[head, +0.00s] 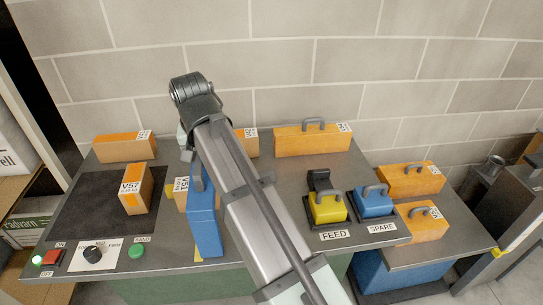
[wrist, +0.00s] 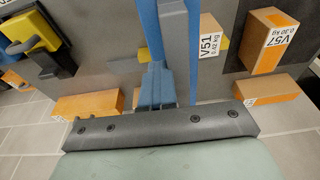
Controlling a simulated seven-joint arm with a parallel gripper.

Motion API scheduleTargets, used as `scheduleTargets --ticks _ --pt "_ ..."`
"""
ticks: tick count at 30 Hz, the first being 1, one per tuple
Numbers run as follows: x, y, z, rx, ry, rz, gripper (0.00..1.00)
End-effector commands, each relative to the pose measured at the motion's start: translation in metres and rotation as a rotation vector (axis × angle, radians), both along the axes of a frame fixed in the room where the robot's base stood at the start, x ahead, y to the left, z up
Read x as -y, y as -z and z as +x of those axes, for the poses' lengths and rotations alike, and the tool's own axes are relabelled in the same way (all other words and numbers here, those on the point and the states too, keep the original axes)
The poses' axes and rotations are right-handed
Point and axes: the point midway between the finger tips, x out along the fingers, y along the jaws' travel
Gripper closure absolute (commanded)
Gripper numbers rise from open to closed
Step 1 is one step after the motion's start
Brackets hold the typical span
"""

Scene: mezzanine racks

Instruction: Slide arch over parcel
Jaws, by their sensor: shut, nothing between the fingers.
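A tall blue piece, which looks like the arch (head: 204,225), stands upright near the front of the table. In the wrist view its blue sides (wrist: 195,45) run up past my fingers. A small orange and tan parcel labelled V51 (head: 181,188) is just behind and left of it, partly hidden; it shows right of the arch in the wrist view (wrist: 209,38). A second parcel, labelled V57 (head: 136,190), stands on the dark mat farther left. My gripper (wrist: 160,68) is shut and empty, close to the arch. I cannot tell whether it touches the arch.
A yellow handled block (head: 328,207) and a blue handled block (head: 374,203) stand at the FEED and SPARE labels. Orange boxes line the back (head: 125,147) and right. A control panel (head: 92,256) is at front left. The dark mat (head: 90,215) has bare room.

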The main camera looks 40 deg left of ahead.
Motion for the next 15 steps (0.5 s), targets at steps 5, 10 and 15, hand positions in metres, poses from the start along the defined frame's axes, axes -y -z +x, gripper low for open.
scheduleTargets --ticks 5,10,15 --pt "-0.009 0.0 -0.008 0.0 -0.003 0.0 1.0" --pt "-0.015 0.0 -0.014 -0.001 -0.001 0.001 1.0" --pt "-0.022 0.0 -0.021 0.0 -0.002 0.0 1.0"
